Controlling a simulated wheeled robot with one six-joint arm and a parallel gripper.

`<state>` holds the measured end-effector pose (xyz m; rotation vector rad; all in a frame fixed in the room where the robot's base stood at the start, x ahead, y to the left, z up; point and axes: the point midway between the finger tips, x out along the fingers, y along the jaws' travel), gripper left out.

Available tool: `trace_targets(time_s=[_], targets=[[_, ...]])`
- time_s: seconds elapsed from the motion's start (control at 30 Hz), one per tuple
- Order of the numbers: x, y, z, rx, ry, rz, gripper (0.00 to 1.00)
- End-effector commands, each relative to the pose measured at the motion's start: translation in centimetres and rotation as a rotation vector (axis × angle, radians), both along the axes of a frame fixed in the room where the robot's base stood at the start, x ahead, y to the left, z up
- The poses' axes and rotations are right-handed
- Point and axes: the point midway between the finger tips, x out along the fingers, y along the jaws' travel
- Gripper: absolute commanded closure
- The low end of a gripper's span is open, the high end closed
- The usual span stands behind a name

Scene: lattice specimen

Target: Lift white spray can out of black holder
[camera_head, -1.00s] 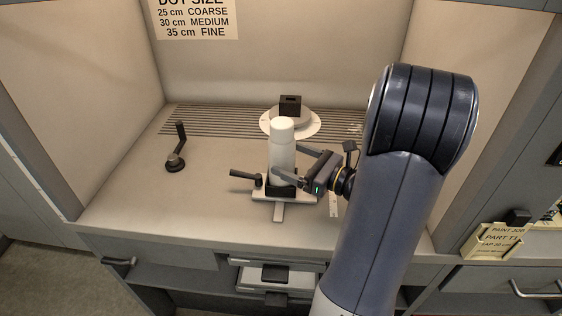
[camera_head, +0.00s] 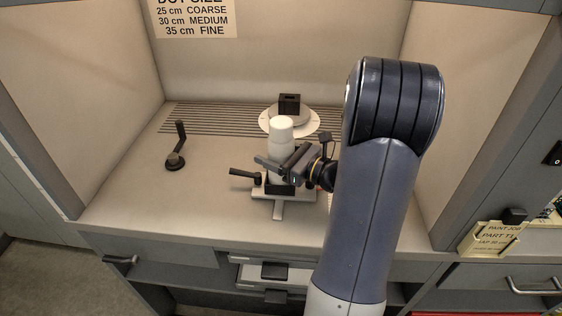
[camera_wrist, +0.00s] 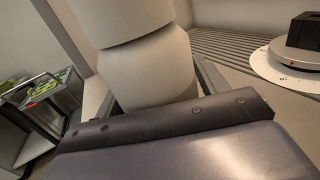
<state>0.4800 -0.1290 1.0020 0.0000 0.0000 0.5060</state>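The white spray can (camera_head: 281,131) stands upright in the black holder (camera_head: 279,188) on a small pale stand in the booth. My gripper (camera_head: 271,157) reaches in from the right at the can's lower body. Its near finger passes in front of the can; the far finger is hidden behind it. In the wrist view, the can (camera_wrist: 148,68) stands between the two fingers of my gripper (camera_wrist: 153,82), one on each side. The fingers look open, with a narrow gap at the right; firm contact is not visible. The holder is hidden in the wrist view.
A black block (camera_head: 290,104) sits on a round white turntable (camera_head: 309,123) behind the can. A dark crank-like post (camera_head: 176,150) stands to the left. A black handle (camera_head: 243,174) sticks out left of the holder. The space above the can is clear.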

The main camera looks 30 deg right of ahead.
Motion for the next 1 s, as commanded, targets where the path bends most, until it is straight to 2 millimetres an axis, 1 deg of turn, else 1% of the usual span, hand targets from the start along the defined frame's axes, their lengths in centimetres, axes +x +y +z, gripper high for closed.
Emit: trace_targets(time_s=[0.03, 0.07, 0.5, 0.77, 0.87, 1.0], targets=[[0.0, 0.0, 0.0, 0.0, 0.0, 0.0, 0.36], [0.0, 0.0, 0.0, 0.0, 0.0, 0.0, 0.38], [0.0, 0.0, 0.0, 0.0, 0.0, 0.0, 0.74], [0.0, 0.0, 0.2, -0.001, -0.003, 0.0, 0.75], [0.0, 0.0, 0.9, -0.002, -0.005, 0.0, 0.75], [0.0, 0.0, 3.0, -0.005, -0.006, -0.001, 0.75]])
